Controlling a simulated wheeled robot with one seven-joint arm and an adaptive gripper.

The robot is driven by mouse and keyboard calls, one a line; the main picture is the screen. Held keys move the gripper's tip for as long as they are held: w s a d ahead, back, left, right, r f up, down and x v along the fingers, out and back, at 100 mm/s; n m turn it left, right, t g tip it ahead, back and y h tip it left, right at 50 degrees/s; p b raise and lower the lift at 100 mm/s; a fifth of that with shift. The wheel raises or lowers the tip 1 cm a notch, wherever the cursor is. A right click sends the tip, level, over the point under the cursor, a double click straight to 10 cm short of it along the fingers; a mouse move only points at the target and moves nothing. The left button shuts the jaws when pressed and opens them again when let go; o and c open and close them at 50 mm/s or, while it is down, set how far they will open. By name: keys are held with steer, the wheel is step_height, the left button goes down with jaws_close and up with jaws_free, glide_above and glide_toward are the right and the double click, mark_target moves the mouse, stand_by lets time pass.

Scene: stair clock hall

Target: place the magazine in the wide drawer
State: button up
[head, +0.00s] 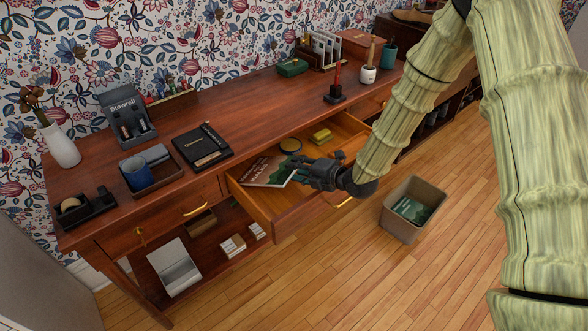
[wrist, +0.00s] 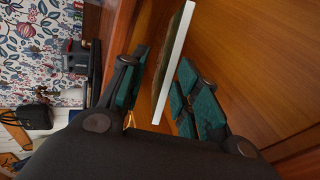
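The magazine (head: 266,171), with a dark green and brown cover, is inside the left part of the open wide drawer (head: 252,205) in the head view. My gripper (head: 304,174) is at the magazine's right end, over the drawer. In the wrist view the magazine (wrist: 174,62) shows edge-on, its white edge between my gripper's two dark green finger pads (wrist: 166,92). A gap shows between the left pad and the magazine, so the fingers look open around it. Whether the magazine rests fully on the drawer floor is hard to tell.
The drawer also holds a yellow box (head: 321,136), a round tin (head: 291,145) and a small orange item (head: 338,155). The desktop (head: 262,110) above carries a black notebook (head: 202,147) and a red candle (head: 336,85). A bin (head: 400,224) stands on the floor at right.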

steer(key=v, duration=0.9)
steer(key=shift+s+d+r+b, duration=0.2)
steer(key=shift+s+b, duration=0.05)
steer(key=shift+b, duration=0.15)
steer(key=shift+c, duration=0.3)
stand_by(0.3)
